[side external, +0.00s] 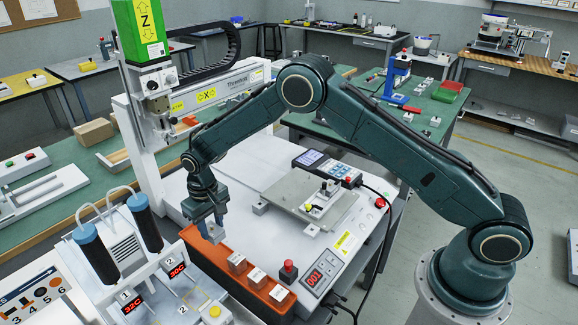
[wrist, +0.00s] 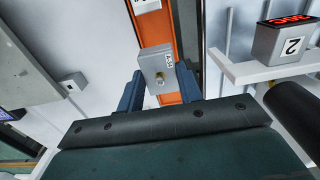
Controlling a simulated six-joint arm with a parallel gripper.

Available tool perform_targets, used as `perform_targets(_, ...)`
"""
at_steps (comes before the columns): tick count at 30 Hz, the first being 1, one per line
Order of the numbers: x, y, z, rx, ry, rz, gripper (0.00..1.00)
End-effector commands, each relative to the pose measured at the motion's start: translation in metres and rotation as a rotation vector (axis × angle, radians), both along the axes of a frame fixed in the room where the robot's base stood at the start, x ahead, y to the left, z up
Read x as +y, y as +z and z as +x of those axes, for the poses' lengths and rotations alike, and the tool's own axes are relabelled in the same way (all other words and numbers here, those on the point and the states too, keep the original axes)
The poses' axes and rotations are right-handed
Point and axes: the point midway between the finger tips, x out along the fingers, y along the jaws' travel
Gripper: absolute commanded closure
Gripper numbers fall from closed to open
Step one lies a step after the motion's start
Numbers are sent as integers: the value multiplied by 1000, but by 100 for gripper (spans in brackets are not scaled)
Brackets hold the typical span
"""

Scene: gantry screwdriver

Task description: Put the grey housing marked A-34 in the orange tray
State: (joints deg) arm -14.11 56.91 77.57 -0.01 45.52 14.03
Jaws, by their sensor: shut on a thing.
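The grey housing (wrist: 153,64) is between the fingers of my gripper (wrist: 160,88) in the wrist view. It has a brass-coloured fitting and a small white label whose text is too small to read surely. My gripper (side external: 211,238) is shut on it and points down at the far left end of the orange tray (side external: 212,262) in the side view. The orange tray (wrist: 170,28) shows behind the housing in the wrist view. I cannot tell whether the housing touches the tray floor. The fingers mostly hide the housing in the side view.
Labelled housings (side external: 257,278) stand in a row along the nearer part of the tray. A red button (side external: 288,272) and a control panel (side external: 323,271) are right of it. A two-handled station (side external: 130,265) with red displays stands close on the left.

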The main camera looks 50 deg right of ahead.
Motion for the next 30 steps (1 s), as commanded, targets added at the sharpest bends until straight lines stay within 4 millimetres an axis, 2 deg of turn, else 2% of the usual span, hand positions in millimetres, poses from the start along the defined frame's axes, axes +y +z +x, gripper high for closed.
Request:
perform_targets(21, 0, -44, 0, 1, -2, 0, 87)
perform_targets(30, 0, -55, 0, 0, -2, 0, 87)
